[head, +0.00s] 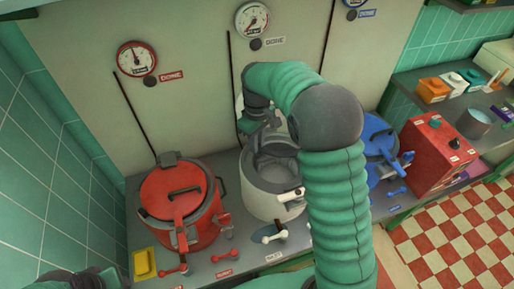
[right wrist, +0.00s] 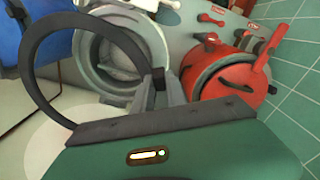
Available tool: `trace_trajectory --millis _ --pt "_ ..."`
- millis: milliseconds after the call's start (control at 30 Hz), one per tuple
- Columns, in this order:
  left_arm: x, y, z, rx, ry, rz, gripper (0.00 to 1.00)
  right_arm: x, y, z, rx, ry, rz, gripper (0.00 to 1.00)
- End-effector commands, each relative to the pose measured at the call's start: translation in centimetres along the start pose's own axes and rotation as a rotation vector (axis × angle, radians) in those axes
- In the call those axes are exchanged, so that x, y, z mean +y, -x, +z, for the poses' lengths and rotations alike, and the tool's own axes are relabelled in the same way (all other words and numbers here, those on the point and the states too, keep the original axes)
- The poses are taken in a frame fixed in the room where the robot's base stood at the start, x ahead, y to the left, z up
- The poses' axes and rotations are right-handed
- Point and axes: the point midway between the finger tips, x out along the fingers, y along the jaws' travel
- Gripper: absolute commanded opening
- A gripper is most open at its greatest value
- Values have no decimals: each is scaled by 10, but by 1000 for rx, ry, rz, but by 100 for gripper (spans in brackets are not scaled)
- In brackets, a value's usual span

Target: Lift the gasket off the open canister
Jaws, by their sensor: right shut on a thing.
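The open canister (head: 262,201) is white with a grey rim and stands between a red and a blue canister. It also shows in the right wrist view (right wrist: 90,52), with its round mouth uncovered. The gasket (right wrist: 40,92) is a dark ring, seen whole in the right wrist view, apart from the canister's rim. My right gripper (right wrist: 160,84) is shut on a small block at the gasket's edge. In the head view my right gripper (head: 264,128) is above the white canister, and I cannot make out the ring clearly there. My left gripper is out of view.
The red canister (head: 180,238) is lidded, left of the white one. The blue canister (head: 377,150) is partly behind my right arm. A red box (head: 434,150) stands farther right. Small levers line the counter's front. Gauges hang on the back wall.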

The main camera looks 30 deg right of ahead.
Motion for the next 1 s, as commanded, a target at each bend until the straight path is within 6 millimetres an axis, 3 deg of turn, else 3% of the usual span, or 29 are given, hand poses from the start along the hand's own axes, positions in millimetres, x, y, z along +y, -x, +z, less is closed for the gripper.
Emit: trace_trajectory --millis 100,700,1000 --pt "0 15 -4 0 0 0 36 0 18 0 1 1 1 0" --pt "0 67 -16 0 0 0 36 1 74 0 1 0 0 0" --pt "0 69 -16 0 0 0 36 0 76 0 0 0 0 0"
